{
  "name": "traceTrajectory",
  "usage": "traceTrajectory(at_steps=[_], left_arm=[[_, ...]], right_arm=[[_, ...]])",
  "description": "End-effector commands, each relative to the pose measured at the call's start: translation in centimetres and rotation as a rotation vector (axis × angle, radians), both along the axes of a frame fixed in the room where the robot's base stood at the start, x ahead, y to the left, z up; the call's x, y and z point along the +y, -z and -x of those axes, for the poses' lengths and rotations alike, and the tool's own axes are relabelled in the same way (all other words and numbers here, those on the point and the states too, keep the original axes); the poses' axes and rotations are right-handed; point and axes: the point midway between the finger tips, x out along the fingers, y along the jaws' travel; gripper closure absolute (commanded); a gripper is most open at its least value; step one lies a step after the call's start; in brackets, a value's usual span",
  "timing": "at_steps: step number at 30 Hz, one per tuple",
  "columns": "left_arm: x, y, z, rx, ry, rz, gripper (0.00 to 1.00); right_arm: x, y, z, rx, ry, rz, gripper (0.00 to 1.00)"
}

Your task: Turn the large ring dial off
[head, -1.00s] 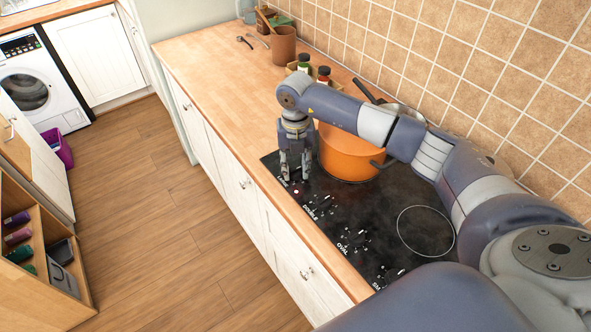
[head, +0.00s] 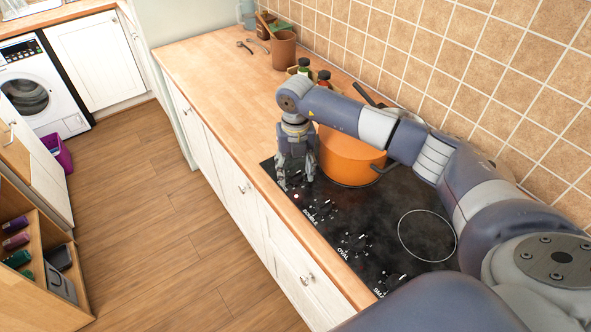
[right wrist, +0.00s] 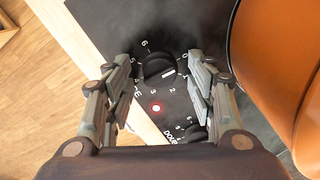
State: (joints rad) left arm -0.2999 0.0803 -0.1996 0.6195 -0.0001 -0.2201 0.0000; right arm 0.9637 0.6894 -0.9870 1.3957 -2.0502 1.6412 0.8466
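The large ring dial (right wrist: 157,66) is a black knob on the dark hob, ringed by white numbers, in the right wrist view. In the right wrist view my right gripper (right wrist: 158,95) has a finger on each side of the dial, with gaps. In the head view the gripper hides the dial. My left gripper is not in view.
An orange pot (head: 350,160) stands on the hob (head: 385,218) close to the right gripper. More knobs (head: 353,242) run along the hob's front edge. Bottles (head: 324,79) and a brown pot (head: 283,48) stand farther back. The wooden counter (head: 215,60) beyond is mostly clear.

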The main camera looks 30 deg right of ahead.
Motion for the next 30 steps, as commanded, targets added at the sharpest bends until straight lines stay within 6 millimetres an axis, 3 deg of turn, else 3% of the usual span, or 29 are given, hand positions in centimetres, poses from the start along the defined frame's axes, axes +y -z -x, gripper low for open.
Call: traceTrajectory(at_steps=[8, 21, 30], left_arm=[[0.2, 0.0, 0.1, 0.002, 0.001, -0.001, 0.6], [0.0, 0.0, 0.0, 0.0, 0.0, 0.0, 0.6], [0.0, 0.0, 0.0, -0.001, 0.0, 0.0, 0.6]], right_arm=[[0.0, -0.7, -0.1, -0.002, 0.0, 0.0, 0.49], [0.0, -9.3, -0.1, -0.004, 0.0, 0.0, 0.49], [0.0, -11.9, 0.0, 0.0, 0.001, 0.0, 0.49]])
